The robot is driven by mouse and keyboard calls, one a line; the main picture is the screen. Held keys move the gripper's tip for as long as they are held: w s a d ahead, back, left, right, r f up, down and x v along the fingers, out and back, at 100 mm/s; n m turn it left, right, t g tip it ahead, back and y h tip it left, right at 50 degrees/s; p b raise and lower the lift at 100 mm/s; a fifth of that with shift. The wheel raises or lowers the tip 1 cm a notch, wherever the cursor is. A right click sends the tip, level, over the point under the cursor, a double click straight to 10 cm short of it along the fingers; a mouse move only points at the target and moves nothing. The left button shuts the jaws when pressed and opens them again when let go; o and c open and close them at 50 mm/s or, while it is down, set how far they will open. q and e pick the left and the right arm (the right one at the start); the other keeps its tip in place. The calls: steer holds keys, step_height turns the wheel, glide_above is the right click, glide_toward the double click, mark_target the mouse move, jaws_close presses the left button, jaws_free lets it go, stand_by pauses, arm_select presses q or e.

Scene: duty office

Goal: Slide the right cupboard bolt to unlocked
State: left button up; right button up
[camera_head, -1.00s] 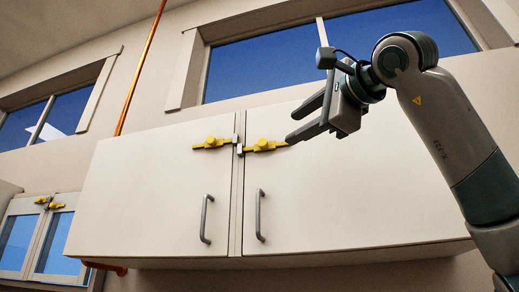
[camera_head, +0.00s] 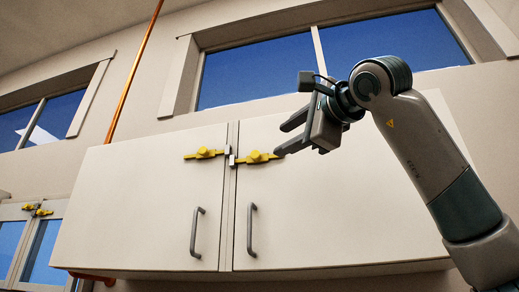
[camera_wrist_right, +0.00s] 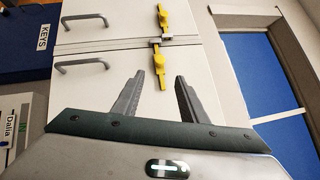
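The right cupboard bolt (camera_head: 257,157) is yellow with a raised knob, on the right door near its top inner edge. Its left end meets a small grey bracket (camera_head: 232,157) at the gap between the doors. In the right wrist view the right bolt (camera_wrist_right: 160,63) lies in line between my fingers, beyond the tips. My right gripper (camera_head: 279,140) is open and empty, just right of the bolt in the head view; its lower fingertip overlaps the bolt's right end. Its fingers also show in the wrist view (camera_wrist_right: 160,76). Contact cannot be told. My left gripper is not in view.
The left door has a matching yellow bolt (camera_head: 203,153). Grey handles stick out of the left door (camera_head: 196,232) and right door (camera_head: 251,229). A blue KEYS box (camera_wrist_right: 38,45) shows in the wrist view. Windows are above.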

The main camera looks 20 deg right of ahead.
mark_target(258, 154)
steer(key=p+x, duration=0.5)
steer(key=x, duration=0.6)
steer(key=shift+w+r, duration=0.15)
steer(key=shift+w, duration=0.15)
steer(key=shift+w+a+p, duration=0.15)
steer(key=shift+w+p, duration=0.15)
steer(key=shift+w, duration=0.4)
steer(key=shift+s, duration=0.1)
jaws_close()
